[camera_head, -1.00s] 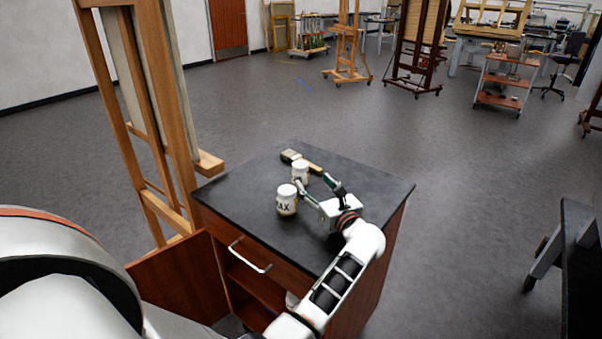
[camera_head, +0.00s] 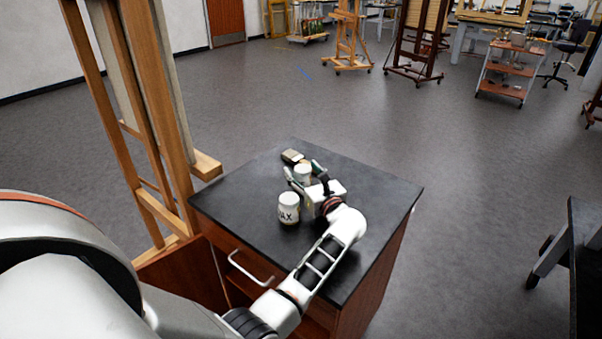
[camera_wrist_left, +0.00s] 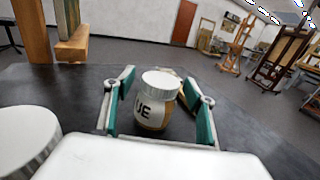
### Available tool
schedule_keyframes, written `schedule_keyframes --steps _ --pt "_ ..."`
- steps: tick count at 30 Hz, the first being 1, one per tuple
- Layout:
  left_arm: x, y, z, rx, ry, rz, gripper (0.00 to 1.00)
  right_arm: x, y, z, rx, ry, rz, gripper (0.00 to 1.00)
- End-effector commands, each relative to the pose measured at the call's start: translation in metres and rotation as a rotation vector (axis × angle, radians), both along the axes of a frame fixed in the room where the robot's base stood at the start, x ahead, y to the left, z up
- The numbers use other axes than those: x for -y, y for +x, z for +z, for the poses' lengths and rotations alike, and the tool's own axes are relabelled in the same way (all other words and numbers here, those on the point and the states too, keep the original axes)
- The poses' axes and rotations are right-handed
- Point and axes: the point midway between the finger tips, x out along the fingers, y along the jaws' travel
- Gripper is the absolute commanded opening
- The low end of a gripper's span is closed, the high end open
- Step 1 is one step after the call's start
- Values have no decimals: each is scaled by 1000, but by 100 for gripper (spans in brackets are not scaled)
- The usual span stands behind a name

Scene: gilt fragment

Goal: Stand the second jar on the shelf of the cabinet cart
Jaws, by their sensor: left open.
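The cabinet cart (camera_head: 235,192) has a dark top with two white-lidded jars on it. The nearer jar (camera_head: 289,209), marked WAX, stands upright; its lid shows at the left of the left wrist view (camera_wrist_left: 22,140). The farther jar (camera_head: 303,175) stands upright beyond it. In the left wrist view this jar (camera_wrist_left: 155,103) has a brown lower part and letters ending in UE. My left gripper (camera_wrist_left: 157,80) is open, with one green-padded finger on each side of the farther jar and visible gaps. The cart's shelf is mostly hidden below the top. My right gripper is out of view.
A brush (camera_head: 292,156) lies behind the farther jar. The cart's door (camera_head: 185,275) is swung open at the left, next to a wooden easel (camera_head: 165,130). A dark table (camera_head: 585,245) stands at the right.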

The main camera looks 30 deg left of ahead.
Motion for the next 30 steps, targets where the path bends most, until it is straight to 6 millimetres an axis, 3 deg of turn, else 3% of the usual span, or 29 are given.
schedule_keyframes --steps 7,8,12,15,23,30 --pt "0 0 -1 -1 -1 -1 55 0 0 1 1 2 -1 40" --pt "0 0 -1 -1 -1 -1 50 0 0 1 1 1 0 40" --pt "0 0 -1 -1 -1 -1 14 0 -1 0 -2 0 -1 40" --pt "0 0 0 0 0 -1 5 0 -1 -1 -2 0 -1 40" --pt "0 0 3 2 -1 -1 4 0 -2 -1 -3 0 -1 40" --pt "0 0 40 7 -2 0 4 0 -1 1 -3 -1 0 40"
